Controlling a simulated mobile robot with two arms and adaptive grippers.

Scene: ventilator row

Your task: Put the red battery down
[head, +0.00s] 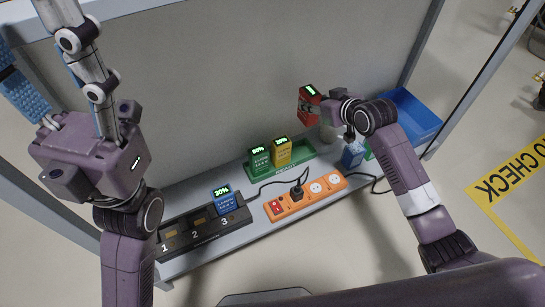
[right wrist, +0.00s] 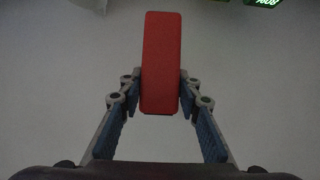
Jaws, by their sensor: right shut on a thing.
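The red battery (head: 309,107) has a lit green display on top. My right gripper (head: 325,105) is shut on it and holds it up above the back right of the shelf. In the right wrist view the red battery (right wrist: 161,65) stands between the two fingers, clear of any surface there. My left gripper (head: 45,60) is at the upper left, fingers spread and empty, far from the battery. The green tray (head: 301,158) holds a green battery (head: 260,162) and a yellow battery (head: 282,152). The black charger (head: 178,240) has a blue battery (head: 224,203) at slot 3; slots 1 and 2 look empty.
An orange power strip (head: 318,198) with a black plug and cable lies on the shelf right of the charger. A small blue object (head: 353,155) stands under my right wrist, and a blue bin (head: 412,112) sits farther right. The tray's right part looks free.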

